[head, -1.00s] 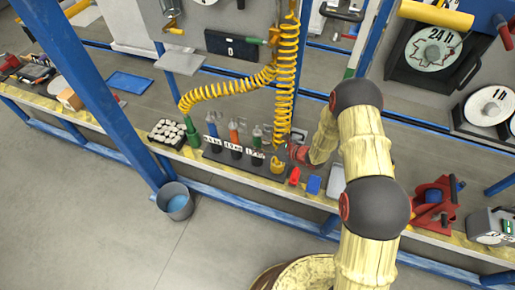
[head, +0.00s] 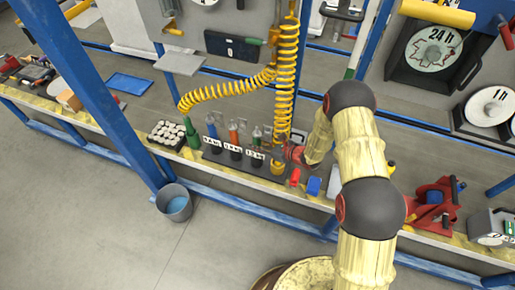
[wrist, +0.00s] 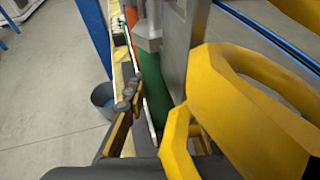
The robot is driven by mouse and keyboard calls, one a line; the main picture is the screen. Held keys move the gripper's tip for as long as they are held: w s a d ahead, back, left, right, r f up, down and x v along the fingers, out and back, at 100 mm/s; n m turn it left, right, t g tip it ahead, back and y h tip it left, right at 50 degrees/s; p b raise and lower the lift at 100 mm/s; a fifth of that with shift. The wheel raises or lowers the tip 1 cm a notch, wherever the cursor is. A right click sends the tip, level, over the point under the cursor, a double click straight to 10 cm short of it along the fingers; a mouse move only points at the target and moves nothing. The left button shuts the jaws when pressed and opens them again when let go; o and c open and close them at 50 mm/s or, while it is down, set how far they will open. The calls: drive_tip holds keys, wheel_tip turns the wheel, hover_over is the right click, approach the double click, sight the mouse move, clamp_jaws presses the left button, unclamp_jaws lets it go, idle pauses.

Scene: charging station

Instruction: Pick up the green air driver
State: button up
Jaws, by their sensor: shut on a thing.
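The green air driver (head: 257,136) stands upright at the right end of a row of drivers in a dark holder (head: 213,157), behind a white label. In the wrist view its green body (wrist: 153,88) runs up between my fingers, with a grey metal part above it. My gripper (head: 277,152) reaches in from the right at the driver. In the wrist view my gripper (wrist: 160,115) is shut on the driver; the left finger shows clearly, the right one is mostly hidden by yellow coils.
A yellow coiled hose (head: 286,75) hangs just beside the driver and fills the right of the wrist view (wrist: 240,110). Blue (head: 211,127) and orange (head: 233,132) drivers stand to the left. Red (head: 295,176) and blue (head: 313,185) blocks lie near the bench's front edge.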

sight(257, 128)
clamp_jaws()
idle(0.4)
drive_tip(key=shift+w+r, duration=0.1)
drive_tip(key=shift+r, duration=0.25)
wheel_tip(257, 128, up, 11)
drive_tip(key=p, duration=0.3)
drive_tip(key=shift+r, duration=0.2)
drive_tip(key=shift+s+a+r+p, duration=0.15)
drive_tip(key=shift+s+r+p, duration=0.1)
drive_tip(key=shift+p, duration=0.1)
drive_tip(key=s+a+p, duration=0.1)
drive_tip(key=s+a, duration=0.2)
drive_tip(key=s, duration=0.5)
drive_tip(key=s+a+p, duration=0.1)
drive_tip(key=s+a, duration=0.2)
drive_tip(key=s, duration=0.5)
drive_tip(key=shift+s+f, duration=0.15)
drive_tip(key=shift+s, duration=0.05)
